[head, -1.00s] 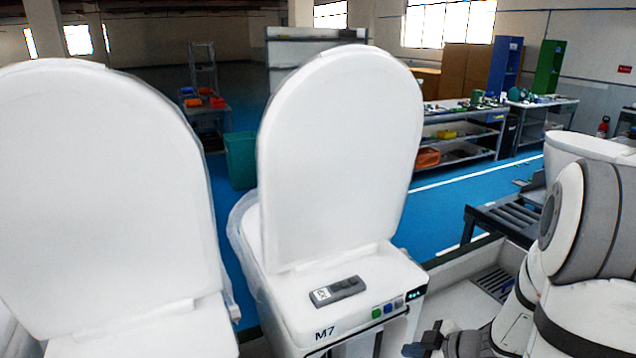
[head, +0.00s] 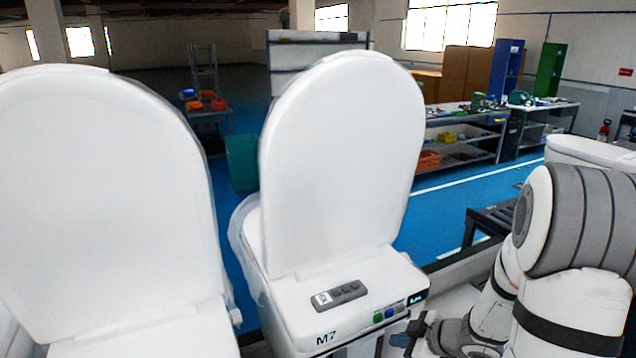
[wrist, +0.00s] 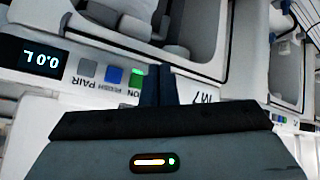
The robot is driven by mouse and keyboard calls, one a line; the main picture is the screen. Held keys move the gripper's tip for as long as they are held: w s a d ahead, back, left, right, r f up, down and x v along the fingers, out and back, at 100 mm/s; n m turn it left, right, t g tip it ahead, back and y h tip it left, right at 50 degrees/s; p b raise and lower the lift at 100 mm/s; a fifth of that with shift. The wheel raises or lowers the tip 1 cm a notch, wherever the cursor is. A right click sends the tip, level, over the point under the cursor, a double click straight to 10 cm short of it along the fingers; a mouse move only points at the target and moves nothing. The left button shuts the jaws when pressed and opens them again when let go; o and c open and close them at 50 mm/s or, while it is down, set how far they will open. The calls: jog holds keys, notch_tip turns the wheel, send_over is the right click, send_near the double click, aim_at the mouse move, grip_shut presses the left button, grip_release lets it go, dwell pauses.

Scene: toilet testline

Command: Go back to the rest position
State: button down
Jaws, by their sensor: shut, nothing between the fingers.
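My gripper (head: 413,331) shows at the lower right in the head view, just right of the M7 toilet's (head: 322,262) front panel. In the wrist view its two dark fingers (wrist: 158,84) are together with nothing between them. They stand in front of the toilet's panel, which appears upside down with a display (wrist: 32,57), grey, blue and green buttons and the M7 mark. Whether the fingers touch the panel I cannot tell. The M7 toilet's white lid is upright. A grey remote (head: 339,294) lies on the ledge in front of the lid.
Another white toilet with a raised lid (head: 105,190) fills the left. A roller conveyor (head: 490,222) and another white unit (head: 590,151) are at the right, behind my arm. Shelved workbenches (head: 465,135) stand farther back. Blue floor is clear between.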

jog(key=s+d+b, duration=0.1)
jog(key=s+d, duration=0.2)
jog(key=s, duration=0.2)
jog(key=w+d+r+m+t+h+b, duration=0.1)
jog(key=w+d+r+m+h+b, duration=0.1)
jog(key=d+r+m+h+b, duration=0.45)
jog(key=s+a+r+m+g, duration=0.1)
jog(key=s+a+m+g, duration=0.1)
jog(key=s+a, duration=0.4)
jog(key=s+a+r+m+g, duration=0.2)
jog(key=s+a+m, duration=0.2)
jog(key=s, duration=0.5)
jog(key=shift+a+r+g, duration=0.25)
jog(key=shift+a+g, duration=0.15)
jog(key=shift+a, duration=0.9)
jog(key=shift+s, duration=0.15)
